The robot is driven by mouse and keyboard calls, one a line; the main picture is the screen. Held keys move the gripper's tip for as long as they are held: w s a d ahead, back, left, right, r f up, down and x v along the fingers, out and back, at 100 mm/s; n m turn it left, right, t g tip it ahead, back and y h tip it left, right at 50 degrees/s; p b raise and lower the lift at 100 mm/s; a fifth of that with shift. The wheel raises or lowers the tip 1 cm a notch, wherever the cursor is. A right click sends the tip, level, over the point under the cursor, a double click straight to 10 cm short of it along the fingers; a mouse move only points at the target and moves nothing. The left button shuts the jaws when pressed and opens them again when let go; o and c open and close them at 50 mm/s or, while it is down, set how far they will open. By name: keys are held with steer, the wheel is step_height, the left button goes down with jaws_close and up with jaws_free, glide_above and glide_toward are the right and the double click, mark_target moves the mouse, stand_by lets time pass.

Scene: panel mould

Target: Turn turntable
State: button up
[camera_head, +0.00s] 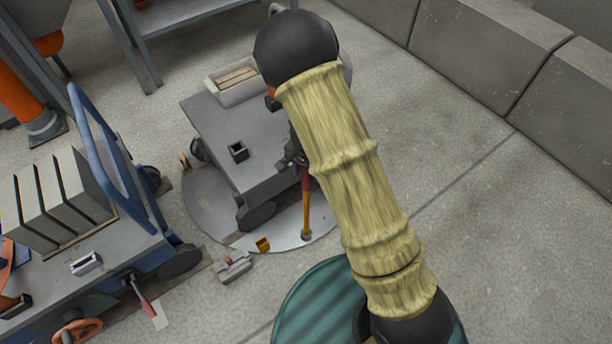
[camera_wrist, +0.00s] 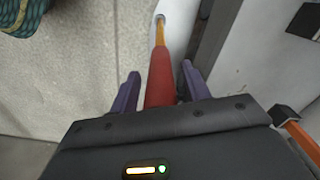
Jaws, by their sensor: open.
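The turntable (camera_head: 205,205) is a round pale grey plate set in the floor, with a grey cart (camera_head: 222,150) standing on it. A bar with a red upper grip and an orange-yellow lower shaft (camera_head: 306,212) rises from a socket near the plate's front edge. In the wrist view, my gripper (camera_wrist: 160,76) has its two purple fingers apart, one on each side of the red grip (camera_wrist: 161,82). I cannot tell whether either finger touches it. In the head view, my arm partly hides the gripper (camera_head: 296,158) and the cart's right side.
A blue-handled cart (camera_head: 120,185) carrying upright grey panels stands at the left. A small grey block with a red part (camera_head: 233,266) and an orange piece (camera_head: 262,244) lie by the plate's front edge. Concrete blocks (camera_head: 490,55) line the upper right. The floor at right is clear.

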steer(key=shift+f, duration=0.3)
jaws_close()
steer(key=shift+d, duration=0.1)
